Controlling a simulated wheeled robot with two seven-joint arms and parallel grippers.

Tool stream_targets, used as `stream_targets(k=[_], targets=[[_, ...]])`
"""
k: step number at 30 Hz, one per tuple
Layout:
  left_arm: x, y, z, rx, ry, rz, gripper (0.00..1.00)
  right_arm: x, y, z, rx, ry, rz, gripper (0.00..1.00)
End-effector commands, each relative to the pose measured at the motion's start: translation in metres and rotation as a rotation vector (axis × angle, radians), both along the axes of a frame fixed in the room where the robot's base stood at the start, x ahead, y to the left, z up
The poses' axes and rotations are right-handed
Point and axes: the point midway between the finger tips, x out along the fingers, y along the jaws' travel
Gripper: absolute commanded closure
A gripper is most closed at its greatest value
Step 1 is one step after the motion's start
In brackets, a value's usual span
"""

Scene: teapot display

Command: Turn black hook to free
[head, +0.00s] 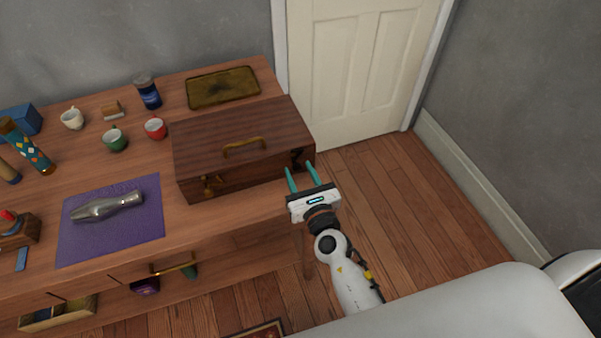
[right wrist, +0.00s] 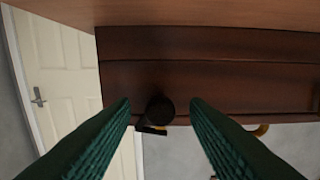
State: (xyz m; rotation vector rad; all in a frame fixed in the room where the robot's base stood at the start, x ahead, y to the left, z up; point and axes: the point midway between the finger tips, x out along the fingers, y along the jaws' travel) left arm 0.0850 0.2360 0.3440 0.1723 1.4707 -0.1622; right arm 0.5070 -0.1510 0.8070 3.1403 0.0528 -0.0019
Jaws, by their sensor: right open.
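A dark wooden case (head: 240,180) with a brass handle (head: 245,147) on its lid stands at the right end of the wooden table. The black hook (head: 297,155) is at the right end of the case's front, near the lid seam. A brass latch (head: 210,187) is at the left end of the front. My right gripper (head: 301,169) is open in front of the black hook. In the right wrist view the hook's round black knob (right wrist: 160,110) shows between the two teal fingers, with a gap on each side. My left gripper is not in view.
A metal vase lies on a purple mat (head: 75,245) at the left. Several cups, a blue jar (head: 148,92) and a brass-coloured tray (head: 222,88) stand behind. A drawer (head: 60,312) is open below. Free floor and a white door (head: 350,70) are to the right.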

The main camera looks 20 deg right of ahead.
Motion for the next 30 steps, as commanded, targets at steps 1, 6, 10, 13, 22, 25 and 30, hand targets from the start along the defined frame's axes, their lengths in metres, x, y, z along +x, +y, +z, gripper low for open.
stream_targets(k=[1, 6, 10, 13, 22, 25, 30], targets=[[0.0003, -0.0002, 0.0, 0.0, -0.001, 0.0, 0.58, 0.0003, 0.0, -0.0001, 0.0, 0.0, 0.0, 0.58], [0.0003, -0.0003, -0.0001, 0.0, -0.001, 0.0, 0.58, 0.0, 0.0, -0.0001, 0.0, 0.0, 0.0, 0.6], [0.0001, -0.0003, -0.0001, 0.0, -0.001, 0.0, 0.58, -0.0001, 0.0, -0.0001, 0.0, 0.0, 0.0, 0.81], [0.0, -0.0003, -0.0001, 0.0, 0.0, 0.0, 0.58, -0.0002, 0.0, -0.0001, 0.0, 0.0, 0.0, 0.98], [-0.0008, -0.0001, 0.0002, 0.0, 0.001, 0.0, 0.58, -0.0003, -0.0002, 0.0001, 0.027, 0.001, 0.0, 1.0], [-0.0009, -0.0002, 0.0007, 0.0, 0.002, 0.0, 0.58, -0.0002, -0.0002, 0.0002, 0.064, 0.002, 0.0, 1.0], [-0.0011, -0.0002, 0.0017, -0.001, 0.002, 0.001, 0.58, -0.0001, 0.0004, 0.0004, 0.171, 0.006, 0.001, 1.0]])
